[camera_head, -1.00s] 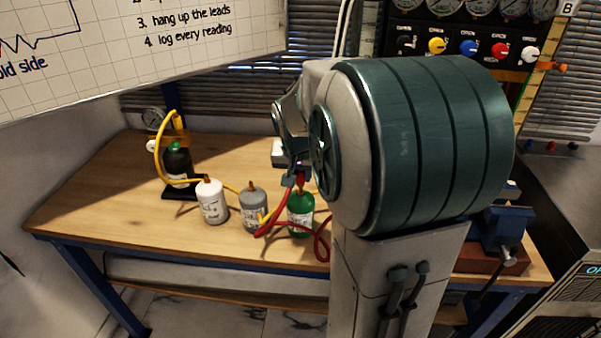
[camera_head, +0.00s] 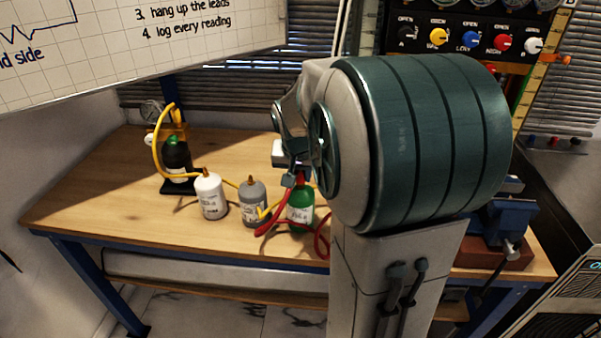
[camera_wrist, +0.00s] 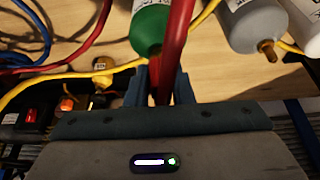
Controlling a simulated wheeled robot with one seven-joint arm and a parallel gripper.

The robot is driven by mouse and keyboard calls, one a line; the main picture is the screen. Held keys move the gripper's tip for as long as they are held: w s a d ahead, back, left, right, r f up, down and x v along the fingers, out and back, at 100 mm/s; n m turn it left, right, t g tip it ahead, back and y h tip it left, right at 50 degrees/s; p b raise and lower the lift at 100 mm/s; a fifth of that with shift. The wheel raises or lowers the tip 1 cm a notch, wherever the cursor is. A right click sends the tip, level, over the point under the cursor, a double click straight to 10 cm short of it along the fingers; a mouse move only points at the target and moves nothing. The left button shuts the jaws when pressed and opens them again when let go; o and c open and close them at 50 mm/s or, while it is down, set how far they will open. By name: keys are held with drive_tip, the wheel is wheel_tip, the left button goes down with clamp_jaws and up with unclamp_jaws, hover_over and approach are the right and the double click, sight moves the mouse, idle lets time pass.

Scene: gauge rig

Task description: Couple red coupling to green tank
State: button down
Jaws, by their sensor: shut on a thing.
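The green tank (camera_head: 300,213) stands upright on the bench, at the right end of a row of tanks. It also shows in the wrist view (camera_wrist: 150,28), beside the red hose. My gripper (camera_head: 290,181) is just above it and shut on the red coupling (camera_head: 301,180). In the wrist view the coupling (camera_wrist: 161,88) is between the two blue fingers (camera_wrist: 160,88). In the head view the coupling covers the tank's brass top. I cannot tell whether it is seated on it or only in front of it.
A grey tank (camera_head: 252,206) and a white tank (camera_head: 211,197) stand to the left. A red hose (camera_head: 271,222) loops around the green tank. A blue vise (camera_head: 505,218) is at the right. The front-left bench is clear.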

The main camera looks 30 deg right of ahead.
drive_tip(key=shift+f, duration=0.25)
idle(0.7)
drive_tip(key=c, duration=0.9)
unclamp_jaws()
drive_tip(key=shift+r, duration=0.1)
drive_tip(key=shift+o, duration=0.2)
drive_tip(key=v, duration=1.4)
